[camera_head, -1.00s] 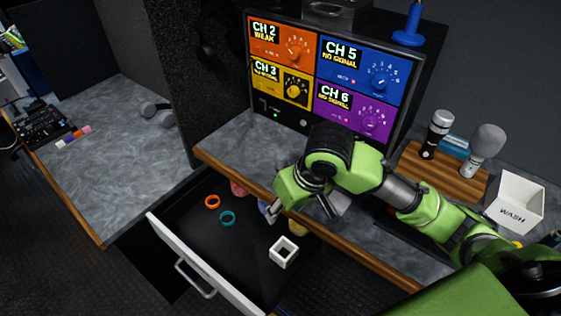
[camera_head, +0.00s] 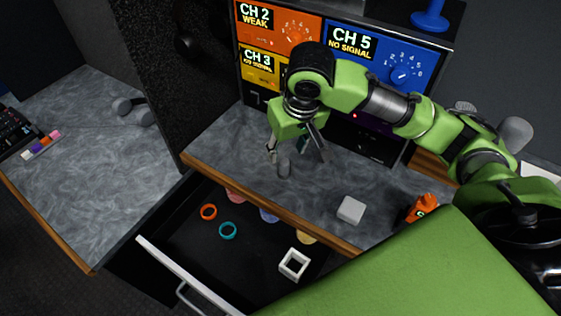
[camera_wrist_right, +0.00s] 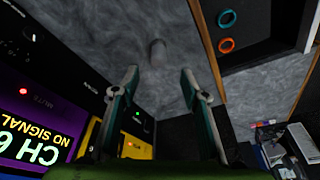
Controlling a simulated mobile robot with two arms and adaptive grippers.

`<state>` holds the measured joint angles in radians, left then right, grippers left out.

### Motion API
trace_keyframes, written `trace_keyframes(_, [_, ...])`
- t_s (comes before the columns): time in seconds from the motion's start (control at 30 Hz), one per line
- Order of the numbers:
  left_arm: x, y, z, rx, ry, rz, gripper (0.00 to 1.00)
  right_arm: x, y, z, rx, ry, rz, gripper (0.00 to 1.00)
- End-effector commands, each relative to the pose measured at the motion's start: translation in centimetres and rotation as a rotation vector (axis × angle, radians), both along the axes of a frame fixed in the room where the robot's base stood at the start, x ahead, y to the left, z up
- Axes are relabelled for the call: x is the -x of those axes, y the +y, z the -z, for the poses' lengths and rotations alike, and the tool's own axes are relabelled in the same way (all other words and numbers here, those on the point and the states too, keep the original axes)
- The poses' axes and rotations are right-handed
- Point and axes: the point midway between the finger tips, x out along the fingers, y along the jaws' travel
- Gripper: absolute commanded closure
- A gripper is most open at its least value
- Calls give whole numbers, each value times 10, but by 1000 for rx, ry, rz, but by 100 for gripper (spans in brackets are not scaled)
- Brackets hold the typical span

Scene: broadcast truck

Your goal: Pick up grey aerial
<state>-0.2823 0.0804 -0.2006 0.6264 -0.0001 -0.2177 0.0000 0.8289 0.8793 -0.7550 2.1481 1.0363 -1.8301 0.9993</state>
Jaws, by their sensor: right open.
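A small grey cylinder (camera_head: 284,167), which looks like the grey aerial, stands on the grey marbled counter below the monitor panel. It also shows in the right wrist view (camera_wrist_right: 157,52), just beyond the fingertips and roughly centred between them. My right gripper (camera_head: 297,151) is open and empty, over the counter close to the grey cylinder. Its two fingers are spread in the right wrist view (camera_wrist_right: 160,75). I see no contact between fingers and cylinder. My left gripper is out of view.
The monitor panel (camera_head: 262,60) stands behind the gripper, with a blue aerial (camera_head: 430,18) on top. A grey block (camera_head: 351,209) and an orange item (camera_head: 422,208) are on the counter at right. The open drawer (camera_head: 185,235) in front holds rings and a white square frame (camera_head: 294,263).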

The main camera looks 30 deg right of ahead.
Motion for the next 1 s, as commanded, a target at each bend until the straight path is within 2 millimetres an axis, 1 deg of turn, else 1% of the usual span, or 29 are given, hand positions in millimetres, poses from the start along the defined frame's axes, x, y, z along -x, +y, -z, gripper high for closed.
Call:
trace_keyframes(0.03, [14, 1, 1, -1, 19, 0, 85, -2, -1, 12, 0, 5, 2, 59])
trace_keyframes(0.1, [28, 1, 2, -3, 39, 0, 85, -6, -1, 25, 0, 5, 2, 59])
trace_keyframes(0.2, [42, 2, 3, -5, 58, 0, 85, -10, -1, 40, 0, 4, 1, 59])
trace_keyframes(0.23, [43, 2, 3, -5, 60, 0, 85, -11, -1, 43, 0, 3, 1, 59])
trace_keyframes(0.37, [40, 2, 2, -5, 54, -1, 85, -15, -1, 52, 0, 0, 0, 59])
trace_keyframes(0.47, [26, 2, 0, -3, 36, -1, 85, -16, -2, 59, 0, 2, 0, 59])
trace_keyframes(0.53, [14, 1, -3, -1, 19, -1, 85, -18, -4, 68, 1, 3, 1, 59])
trace_keyframes(0.63, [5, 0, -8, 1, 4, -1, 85, -21, -6, 83, 2, 2, 1, 59])
trace_keyframes(0.7, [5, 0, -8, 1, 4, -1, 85, -24, -5, 93, 0, 3, 0, 59])
trace_keyframes(0.8, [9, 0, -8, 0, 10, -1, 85, -27, -5, 101, 0, 0, -1, 59])
trace_keyframes(1.0, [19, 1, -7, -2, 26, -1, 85, -28, -5, 103, -1, -2, -1, 59])
